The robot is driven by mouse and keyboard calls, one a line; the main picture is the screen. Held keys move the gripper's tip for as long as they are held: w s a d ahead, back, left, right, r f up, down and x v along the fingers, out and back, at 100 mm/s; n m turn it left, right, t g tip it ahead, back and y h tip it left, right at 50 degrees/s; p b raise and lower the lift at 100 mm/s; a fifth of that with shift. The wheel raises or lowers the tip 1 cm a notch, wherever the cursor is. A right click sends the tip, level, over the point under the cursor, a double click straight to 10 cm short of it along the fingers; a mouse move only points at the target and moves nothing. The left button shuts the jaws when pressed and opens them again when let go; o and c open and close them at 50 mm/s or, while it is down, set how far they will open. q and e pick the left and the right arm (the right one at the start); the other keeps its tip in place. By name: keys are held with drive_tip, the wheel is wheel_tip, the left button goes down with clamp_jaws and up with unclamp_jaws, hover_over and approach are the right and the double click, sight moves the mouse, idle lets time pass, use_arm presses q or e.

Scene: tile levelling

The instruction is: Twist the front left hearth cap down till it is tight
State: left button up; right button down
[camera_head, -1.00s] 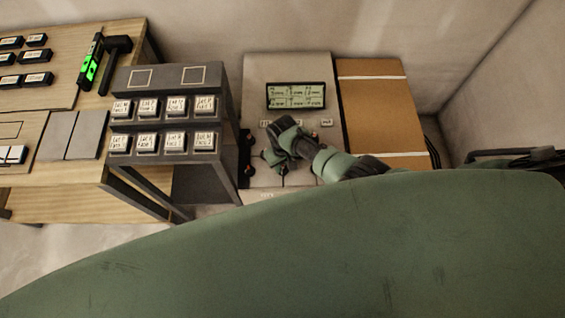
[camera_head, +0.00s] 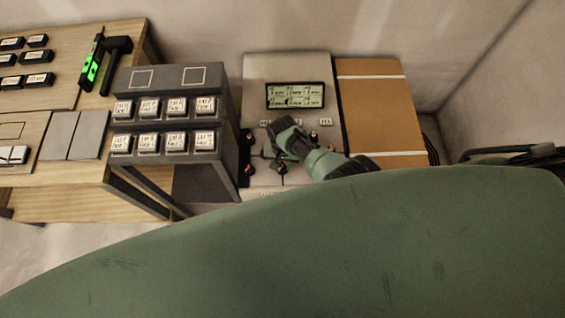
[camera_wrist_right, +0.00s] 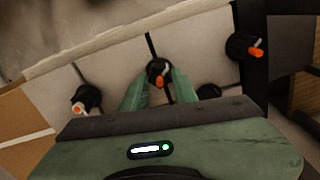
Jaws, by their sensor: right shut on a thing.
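The grey hearth panel (camera_head: 290,68) stands in the middle of the head view, with a lit display (camera_head: 295,95) near its top. Several black caps with orange tabs sit on its lower part, among them one at the right (camera_head: 313,135) and one at the bottom (camera_head: 281,168). My right gripper (camera_head: 272,150) is over the panel. In the right wrist view its two green fingers are either side of a cap (camera_wrist_right: 158,68), shut on it. Other caps show at left (camera_wrist_right: 87,98) and right (camera_wrist_right: 243,45), with one partly hidden (camera_wrist_right: 208,91). My left gripper is out of view.
A dark rack (camera_head: 180,78) with several labelled white blocks stands left of the panel. A wooden bench (camera_head: 60,205) beyond it holds a black mallet (camera_head: 117,48) and a green level (camera_head: 92,62). A brown board (camera_head: 375,110) adjoins the panel's right side.

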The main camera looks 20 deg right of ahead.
drive_tip(key=shift+w, duration=0.1)
idle(0.3)
drive_tip(key=c, duration=1.1)
unclamp_jaws()
drive_tip(key=shift+r, duration=0.15)
wheel_tip(320, 180, up, 6)
drive_tip(key=p, duration=0.2)
drive_tip(key=shift+p, duration=0.35)
drive_tip(key=shift+r, duration=0.8)
